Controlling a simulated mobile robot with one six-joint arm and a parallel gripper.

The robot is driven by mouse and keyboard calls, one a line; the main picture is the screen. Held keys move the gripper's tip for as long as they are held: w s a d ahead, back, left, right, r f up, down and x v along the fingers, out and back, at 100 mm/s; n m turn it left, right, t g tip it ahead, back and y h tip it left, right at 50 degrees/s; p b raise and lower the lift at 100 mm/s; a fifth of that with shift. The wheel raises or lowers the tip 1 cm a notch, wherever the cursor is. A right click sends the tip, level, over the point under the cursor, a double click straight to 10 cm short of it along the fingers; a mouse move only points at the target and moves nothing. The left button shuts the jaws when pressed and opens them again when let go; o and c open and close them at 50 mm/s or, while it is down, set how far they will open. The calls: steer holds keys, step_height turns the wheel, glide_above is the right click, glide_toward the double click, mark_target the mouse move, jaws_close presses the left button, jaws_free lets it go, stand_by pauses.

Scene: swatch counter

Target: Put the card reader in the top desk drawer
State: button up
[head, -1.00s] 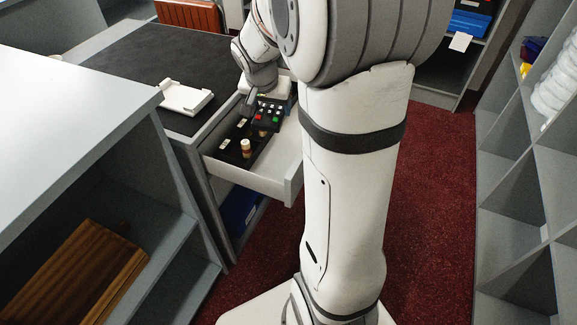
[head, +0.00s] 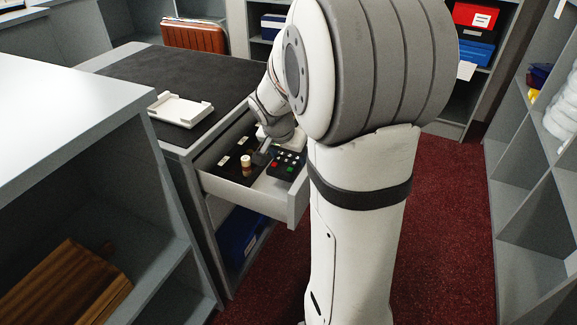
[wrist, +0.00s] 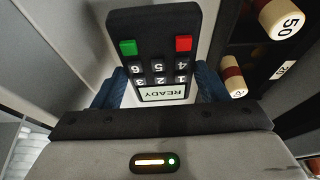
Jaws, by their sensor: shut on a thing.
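In the wrist view the card reader (wrist: 155,22) stands between my blue-grey fingers (wrist: 160,88). The top desk drawer (head: 242,193) is pulled open. The card reader is within its outline, on the right side, beside a dark tray. The frames do not show whether it touches the drawer floor.
The dark tray (head: 222,172) in the drawer's left part holds cream-and-red cylinders (head: 246,161), one marked 50 in the wrist view. A white stand (head: 181,109) lies on the dark desk top (head: 200,75). A blue item (head: 240,233) is below the drawer.

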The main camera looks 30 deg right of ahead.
mark_target(287, 159)
steer(key=shift+f, duration=1.35)
steer(key=shift+b, duration=0.3)
steer(key=shift+f, duration=0.2)
steer(key=o, duration=1.2)
steer(key=shift+r, duration=0.1)
steer(key=shift+r, duration=0.25)
steer(key=p+v, duration=0.3)
steer(key=v, duration=0.8)
steer(key=shift+a+r+p, duration=0.15)
steer(key=shift+r+p, duration=0.2)
steer(key=shift+s, duration=0.1)
